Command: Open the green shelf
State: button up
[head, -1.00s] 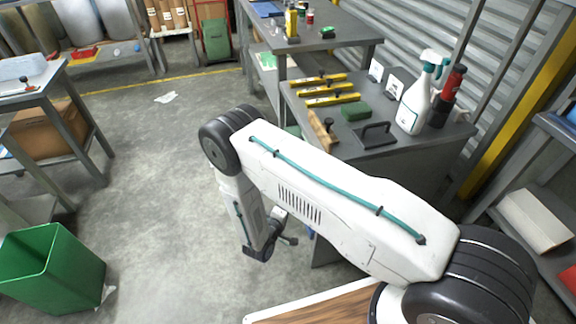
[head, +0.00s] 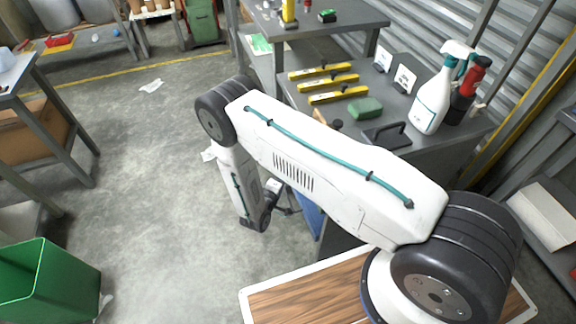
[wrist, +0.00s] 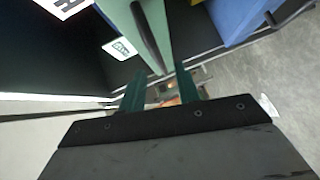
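The green shelf front (wrist: 172,28) shows at the top middle of the wrist view, with a dark bar handle (wrist: 146,32) on it. My gripper (wrist: 160,78) is open, its two dark green fingers apart. In the picture, the handle's lower end lies between the fingertips; I cannot tell whether they touch it. In the head view, my gripper (head: 284,200) is low beside the grey workbench, partly hidden by my arm. The green front does not show clearly there.
A blue front (wrist: 232,18) with a dark handle is right of the green one. The grey workbench (head: 400,105) carries yellow levels, a green block and a spray bottle (head: 437,92).

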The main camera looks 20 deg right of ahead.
jog(key=x, duration=0.5)
jog(key=shift+w+d, duration=0.2)
grip_shut()
